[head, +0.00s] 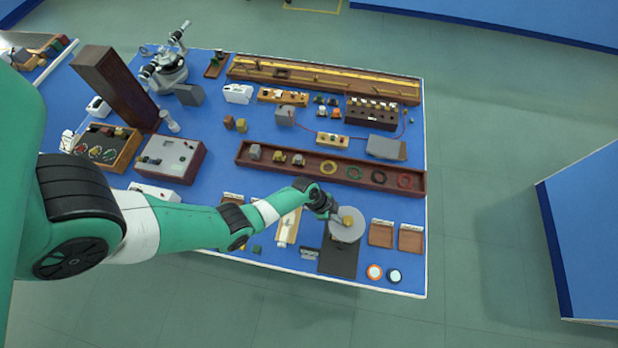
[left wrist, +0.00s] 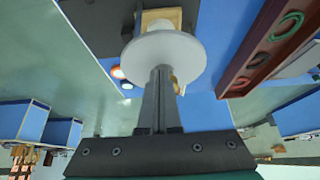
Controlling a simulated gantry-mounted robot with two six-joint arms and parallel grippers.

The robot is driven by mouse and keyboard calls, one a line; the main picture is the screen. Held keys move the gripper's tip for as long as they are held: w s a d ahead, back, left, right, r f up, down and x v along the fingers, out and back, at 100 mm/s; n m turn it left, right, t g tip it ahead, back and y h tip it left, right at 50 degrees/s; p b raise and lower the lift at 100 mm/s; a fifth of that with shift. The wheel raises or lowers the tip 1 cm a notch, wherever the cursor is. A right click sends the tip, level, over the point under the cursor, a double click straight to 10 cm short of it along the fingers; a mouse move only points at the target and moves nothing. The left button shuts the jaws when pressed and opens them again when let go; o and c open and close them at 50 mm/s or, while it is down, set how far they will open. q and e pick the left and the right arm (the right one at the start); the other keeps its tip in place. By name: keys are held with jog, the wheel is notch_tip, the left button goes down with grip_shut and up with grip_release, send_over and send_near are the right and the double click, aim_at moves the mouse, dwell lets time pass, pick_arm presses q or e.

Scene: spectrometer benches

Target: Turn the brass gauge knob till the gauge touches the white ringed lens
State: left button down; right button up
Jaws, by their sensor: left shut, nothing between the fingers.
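The gauge stands on a dark base plate (head: 338,260) near the front edge of the bench. Its pale round disc (head: 343,232) has a brass knob (head: 348,221) on it. In the left wrist view the disc (left wrist: 185,52) lies just beyond my fingertips, and brass shows partly behind them. My left gripper (head: 328,207) is shut and empty, right at the disc's upper left side; its closed fingers (left wrist: 160,76) overlap the disc in the wrist view. I cannot tell whether they touch. A pale-centred ringed lens (head: 394,276) lies right of the base. The gauge tip is hidden.
An orange-ringed lens (head: 375,272) lies beside the pale one. Two brown trays (head: 381,234) are right of the gauge. A long brown tray (head: 330,169) with coloured rings lies behind it. A wooden piece (head: 288,228) stands close on the left.

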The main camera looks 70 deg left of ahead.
pick_arm(q)
jog(key=shift+w+a+r, duration=0.15)
jog(key=shift+w+a, duration=0.25)
jog(key=shift+w, duration=0.05)
dwell(0.7)
jog(key=shift+s+a, duration=0.15)
jog(key=shift+a, duration=0.05)
jog(key=shift+s, duration=0.1)
notch_tip(320, 180, up, 6)
jog(key=p, duration=0.6)
jog(key=shift+s, duration=0.1)
